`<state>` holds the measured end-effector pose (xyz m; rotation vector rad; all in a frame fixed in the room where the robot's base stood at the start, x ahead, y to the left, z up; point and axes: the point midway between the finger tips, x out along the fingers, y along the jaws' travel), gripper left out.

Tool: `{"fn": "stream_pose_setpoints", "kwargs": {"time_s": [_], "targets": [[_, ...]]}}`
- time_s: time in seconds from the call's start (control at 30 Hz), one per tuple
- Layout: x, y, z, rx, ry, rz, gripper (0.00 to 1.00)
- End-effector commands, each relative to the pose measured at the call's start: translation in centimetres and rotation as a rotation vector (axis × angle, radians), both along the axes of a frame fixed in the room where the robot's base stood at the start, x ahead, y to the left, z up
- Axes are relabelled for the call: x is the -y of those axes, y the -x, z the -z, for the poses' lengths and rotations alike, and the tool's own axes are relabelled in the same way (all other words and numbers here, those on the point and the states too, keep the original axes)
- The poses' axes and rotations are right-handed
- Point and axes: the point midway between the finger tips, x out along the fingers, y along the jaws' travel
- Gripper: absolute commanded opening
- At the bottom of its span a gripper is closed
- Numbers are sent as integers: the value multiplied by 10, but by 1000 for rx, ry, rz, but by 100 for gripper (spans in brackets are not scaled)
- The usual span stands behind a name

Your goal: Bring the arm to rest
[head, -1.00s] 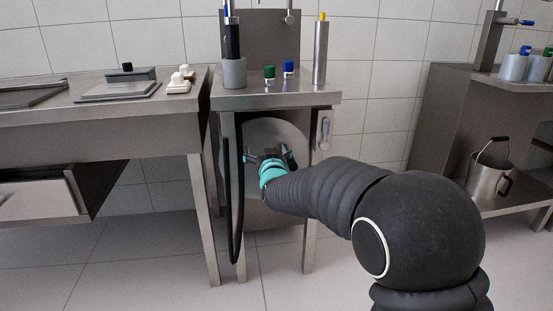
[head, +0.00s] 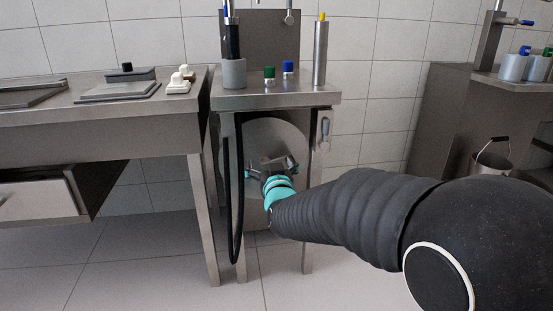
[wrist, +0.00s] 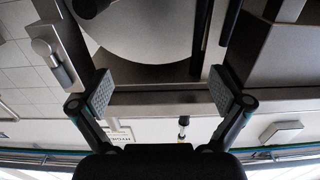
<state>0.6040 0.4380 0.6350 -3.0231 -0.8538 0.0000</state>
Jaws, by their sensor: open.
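My gripper (head: 272,168) is in front of the round metal disc (head: 285,135) under the small steel stand (head: 275,98). My dark arm reaches in from the lower right. In the wrist view my gripper (wrist: 162,92) has its two pads wide apart with nothing between them. The disc (wrist: 145,30) fills the top of the wrist view, beyond the fingertips. I cannot tell the exact gap between the fingertips and the disc.
A black hose (head: 233,200) hangs left of the disc. A handle (head: 324,132) hangs on the stand's right side. A steel table (head: 100,135) stands left, a shelf unit with a bucket (head: 492,160) right. Bare floor (head: 340,285) lies in front.

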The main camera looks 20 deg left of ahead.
Motion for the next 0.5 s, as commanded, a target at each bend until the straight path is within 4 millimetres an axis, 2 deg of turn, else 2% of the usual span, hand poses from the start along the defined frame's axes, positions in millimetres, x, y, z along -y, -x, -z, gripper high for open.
{"fn": "stream_pose_setpoints", "kwargs": {"time_s": [0.2, 0.33, 0.37, 0.43, 0.5], "targets": [[0, 0, 0, -3, -3, 0, 100], [-3, 2, 15, -67, 20, -16, 100], [-4, 4, 22, -95, 34, -24, 100], [-5, 12, 49, -191, 85, -48, 100], [-2, 27, 87, -312, 161, -77, 100]]}}
